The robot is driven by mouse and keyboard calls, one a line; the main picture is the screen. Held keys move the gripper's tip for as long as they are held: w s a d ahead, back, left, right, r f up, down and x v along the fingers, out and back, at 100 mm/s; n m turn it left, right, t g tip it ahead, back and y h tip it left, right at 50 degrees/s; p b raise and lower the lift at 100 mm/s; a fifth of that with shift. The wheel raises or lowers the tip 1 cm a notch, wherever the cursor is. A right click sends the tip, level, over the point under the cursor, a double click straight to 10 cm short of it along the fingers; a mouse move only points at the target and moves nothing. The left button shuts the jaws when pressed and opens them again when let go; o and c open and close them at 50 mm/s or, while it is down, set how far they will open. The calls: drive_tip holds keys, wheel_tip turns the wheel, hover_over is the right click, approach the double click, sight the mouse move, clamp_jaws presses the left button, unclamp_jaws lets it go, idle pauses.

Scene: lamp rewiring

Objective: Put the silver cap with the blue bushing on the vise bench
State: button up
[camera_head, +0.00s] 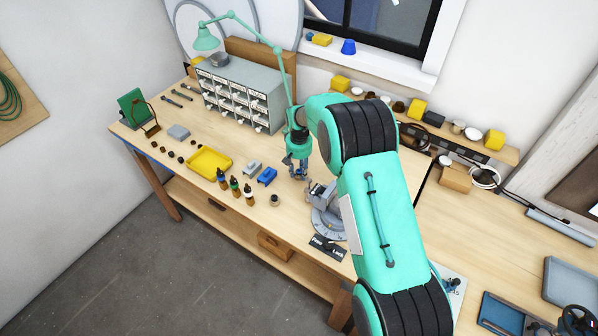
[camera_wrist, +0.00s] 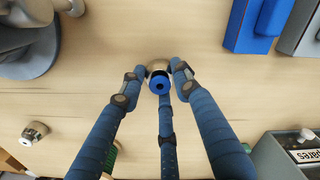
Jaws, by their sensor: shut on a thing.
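My gripper (camera_wrist: 158,76) is shut on the silver cap (camera_wrist: 157,66), which shows its blue bushing (camera_wrist: 159,84) with a dark hole facing the wrist camera. The fingers hide part of the cap. I cannot tell whether it touches the table. In the head view, my gripper (camera_head: 298,174) is over the bench, just behind the grey vise (camera_head: 328,212); the cap is too small to make out there. The vise's round base also shows at the upper left of the wrist view (camera_wrist: 28,55), apart from the cap.
Another small cap (camera_head: 275,200) stands left of the vise. A blue block (camera_head: 267,176) and a grey block (camera_head: 252,167) lie left of my gripper. Dropper bottles (camera_head: 235,188) and a yellow tray (camera_head: 209,163) are farther left. A drawer cabinet (camera_head: 240,95) stands behind.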

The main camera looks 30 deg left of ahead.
sight(299, 171)
drive_tip(key=shift+f, duration=0.15)
drive_tip(key=o, duration=1.2)
wheel_tip(299, 171, up, 12)
drive_tip(key=shift+r+b, duration=0.15)
drive_tip(key=shift+b, duration=0.4)
idle(0.4)
